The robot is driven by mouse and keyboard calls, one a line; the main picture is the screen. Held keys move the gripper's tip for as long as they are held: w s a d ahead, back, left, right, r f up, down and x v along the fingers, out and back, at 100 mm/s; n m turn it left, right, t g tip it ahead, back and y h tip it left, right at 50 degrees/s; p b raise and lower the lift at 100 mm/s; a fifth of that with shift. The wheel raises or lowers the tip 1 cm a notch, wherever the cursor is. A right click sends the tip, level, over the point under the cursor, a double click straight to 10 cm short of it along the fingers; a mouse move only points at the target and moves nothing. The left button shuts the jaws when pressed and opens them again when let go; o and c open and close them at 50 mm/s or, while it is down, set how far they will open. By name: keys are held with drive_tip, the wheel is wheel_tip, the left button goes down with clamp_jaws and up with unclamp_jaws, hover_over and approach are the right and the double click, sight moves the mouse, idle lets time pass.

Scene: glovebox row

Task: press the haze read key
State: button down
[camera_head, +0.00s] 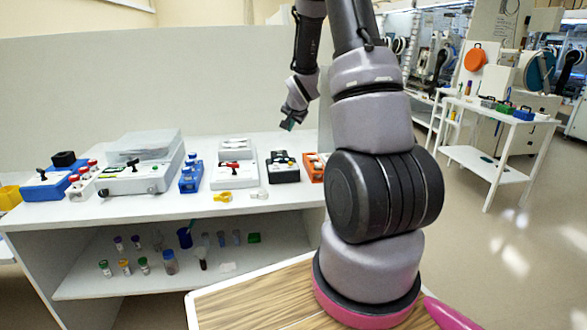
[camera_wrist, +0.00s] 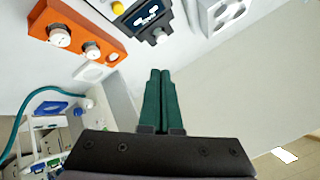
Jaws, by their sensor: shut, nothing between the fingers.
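No key is readably marked as the haze read key, so I cannot tell which one it is. A dark device (camera_head: 284,168) stands on the bench toward its right end. In the wrist view what looks like this device (camera_wrist: 150,18) shows a small display at the top edge, with a yellow round part (camera_wrist: 118,8) beside it. My gripper (camera_head: 290,122) hangs above the bench, near the dark device in the picture. Its green fingers (camera_wrist: 160,72) are together, with nothing between them, and appear apart from the devices.
An orange block (camera_head: 314,167) with round white tops stands right of the dark device. A white box (camera_head: 233,170) with a red lever, a blue block (camera_head: 191,175) and a large lidded instrument (camera_head: 142,165) stand left. A yellow piece (camera_head: 222,197) lies near the front edge.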

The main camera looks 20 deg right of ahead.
sight(290, 163)
drive_tip(key=shift+s+d+f, duration=0.1)
drive_tip(key=shift+d+f, duration=0.05)
drive_tip(key=shift+f, duration=0.8)
drive_tip(key=shift+f, duration=0.1)
drive_tip(key=shift+f, duration=4.3)
drive_tip(key=shift+f, duration=0.4)
drive_tip(key=shift+f, duration=0.35)
drive_tip(key=shift+r, duration=0.8)
